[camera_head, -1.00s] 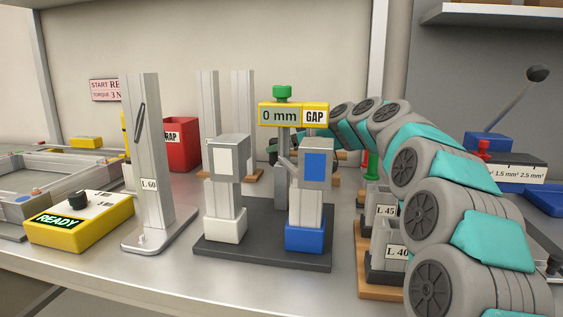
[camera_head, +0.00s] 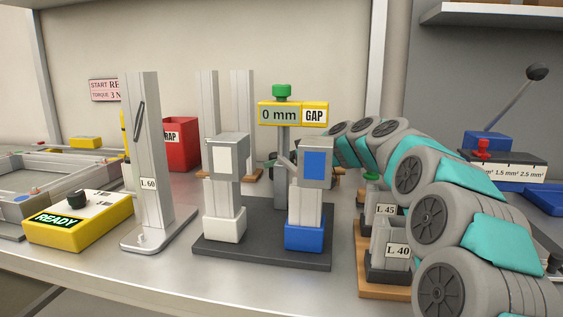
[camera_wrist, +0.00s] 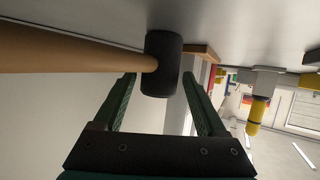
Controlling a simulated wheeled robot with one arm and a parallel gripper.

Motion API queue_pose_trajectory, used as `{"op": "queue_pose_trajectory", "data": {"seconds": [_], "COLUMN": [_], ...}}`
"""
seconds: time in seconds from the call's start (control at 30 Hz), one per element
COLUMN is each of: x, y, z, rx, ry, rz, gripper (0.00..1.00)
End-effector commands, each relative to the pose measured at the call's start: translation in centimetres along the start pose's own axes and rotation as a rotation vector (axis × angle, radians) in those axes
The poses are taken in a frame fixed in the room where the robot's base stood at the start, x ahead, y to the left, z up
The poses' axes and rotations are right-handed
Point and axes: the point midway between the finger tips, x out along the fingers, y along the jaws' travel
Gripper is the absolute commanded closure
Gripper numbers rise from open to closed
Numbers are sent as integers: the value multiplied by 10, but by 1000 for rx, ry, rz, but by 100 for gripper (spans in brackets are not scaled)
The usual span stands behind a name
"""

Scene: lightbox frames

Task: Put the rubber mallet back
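The rubber mallet shows in the wrist view, with a black head (camera_wrist: 162,66) and a tan wooden handle (camera_wrist: 75,50) running off to the left. My gripper (camera_wrist: 160,76) has its two dark green fingers apart, one on each side of the mallet head. A narrow gap shows between the left finger and the head; the right finger looks very close to it, and I cannot tell if it touches. In the head view my arm reaches behind the gap gauge, and the gripper and mallet are hidden or too small to make out.
The gap gauge (camera_head: 270,262) stands mid-bench. The L 60 post (camera_head: 148,160) and a yellow READY box (camera_head: 80,220) are to its left. A red bin (camera_head: 180,148) is behind. L 45 and L 40 blocks sit on a wooden rack (camera_head: 385,290) beside my arm.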

Motion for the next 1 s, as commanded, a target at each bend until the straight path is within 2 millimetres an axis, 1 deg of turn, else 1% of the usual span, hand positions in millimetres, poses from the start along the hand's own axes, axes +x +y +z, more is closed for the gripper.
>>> {"op": "queue_pose_trajectory", "data": {"seconds": [0.03,0.07,0.1,0.37,0.43,0.47,0.57,0.8,1.0], "x": [0,0,0,-1,-2,-6,-21,-72,-105], "y": [0,0,0,0,0,0,0,1,0], "z": [0,0,0,-2,-4,-2,-1,-2,-2], "rx": [0,0,0,0,0,0,1,0,-2], "ry": [0,0,0,-1,-1,0,1,4,2], "rz": [0,0,0,0,0,0,0,4,1], "gripper": [19,16,15,15,15,15,15,15,15]}}
